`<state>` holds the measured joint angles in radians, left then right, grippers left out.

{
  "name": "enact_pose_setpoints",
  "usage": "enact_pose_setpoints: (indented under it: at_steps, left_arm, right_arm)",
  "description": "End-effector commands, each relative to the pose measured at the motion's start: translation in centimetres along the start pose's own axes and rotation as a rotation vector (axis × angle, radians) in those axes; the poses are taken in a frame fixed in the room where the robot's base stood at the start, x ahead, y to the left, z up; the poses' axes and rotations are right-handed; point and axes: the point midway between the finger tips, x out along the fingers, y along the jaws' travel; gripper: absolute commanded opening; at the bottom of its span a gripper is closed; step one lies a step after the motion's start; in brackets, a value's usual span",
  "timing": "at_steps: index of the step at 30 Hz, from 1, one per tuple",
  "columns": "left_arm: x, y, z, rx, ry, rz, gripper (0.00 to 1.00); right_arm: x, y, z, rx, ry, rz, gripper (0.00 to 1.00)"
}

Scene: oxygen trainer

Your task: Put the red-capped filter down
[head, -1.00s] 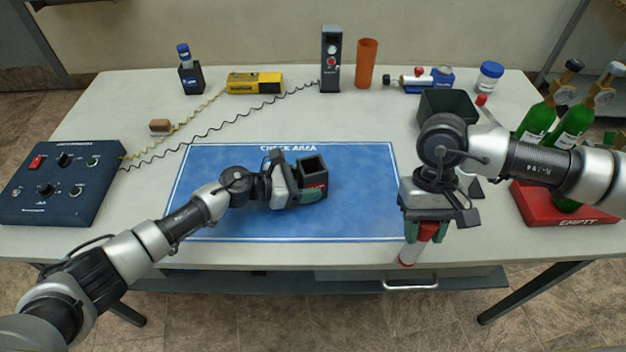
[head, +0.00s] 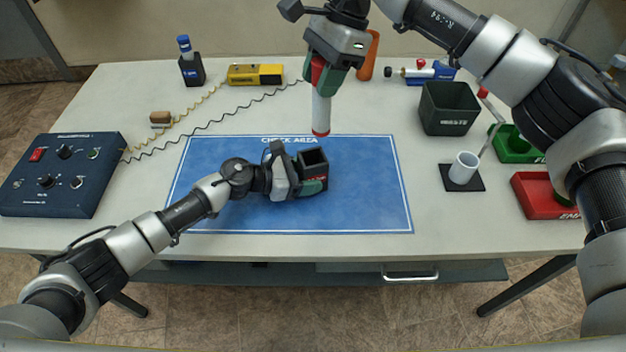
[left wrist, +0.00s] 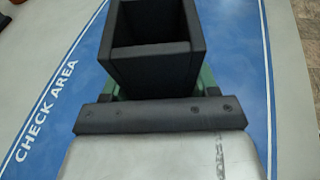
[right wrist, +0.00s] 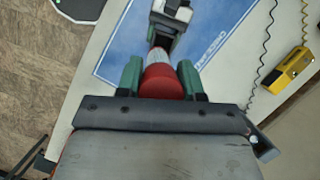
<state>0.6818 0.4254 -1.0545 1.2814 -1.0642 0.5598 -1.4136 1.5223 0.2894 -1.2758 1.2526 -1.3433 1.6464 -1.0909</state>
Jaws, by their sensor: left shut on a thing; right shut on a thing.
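My right gripper (head: 328,78) is shut on the red-capped filter (head: 321,112), a white tube with red ends. It hangs upright above the back edge of the blue check area mat (head: 365,200). In the right wrist view the filter's red cap (right wrist: 162,82) sits between the green fingers, and its white body points away from the camera. My left gripper (head: 312,186) is shut on a black open-topped square holder (head: 313,164) on the mat. The holder (left wrist: 152,68) looks empty in the left wrist view. The filter is apart from the holder, behind and above it.
A black bin (head: 449,110), a white cup (head: 463,168) on a dark pad and a red tray (head: 535,196) are at the right. The mat's right half is clear.

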Motion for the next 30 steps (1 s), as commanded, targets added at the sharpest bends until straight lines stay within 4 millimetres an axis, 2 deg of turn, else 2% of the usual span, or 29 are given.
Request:
enact_pose_setpoints:
  at_steps: [2, 5, 8, 18, 22, 30]
  left_arm:
    - [0.0, 0.0, -0.1, -0.001, 0.001, -0.001, 0.46]
    - [0.0, 0.0, -0.1, -0.001, 0.001, -0.001, 0.46]
    - [0.0, 0.0, -0.1, -0.001, 0.001, -0.001, 0.46]
    - [0.0, -0.1, 0.0, -0.001, 0.000, -0.001, 0.46]
    - [0.0, -0.1, 0.0, -0.001, 0.001, -0.001, 0.46]
    - [0.0, 0.0, -0.1, -0.001, 0.001, -0.001, 0.46]
  right_arm:
    - [-0.6, -0.8, 1.0, 0.043, 0.000, -0.020, 0.12]
    - [-0.4, -1.2, 1.2, 0.073, 0.000, -0.030, 0.12]
    - [1.3, -1.2, 0.6, 0.082, 0.000, -0.028, 0.12]
    - [9.4, -1.2, -2.9, 0.080, 0.000, -0.029, 0.12]
    - [11.3, -1.2, -3.7, 0.078, 0.000, -0.031, 0.12]
    - [13.3, -1.2, -4.5, 0.077, 0.000, -0.030, 0.12]
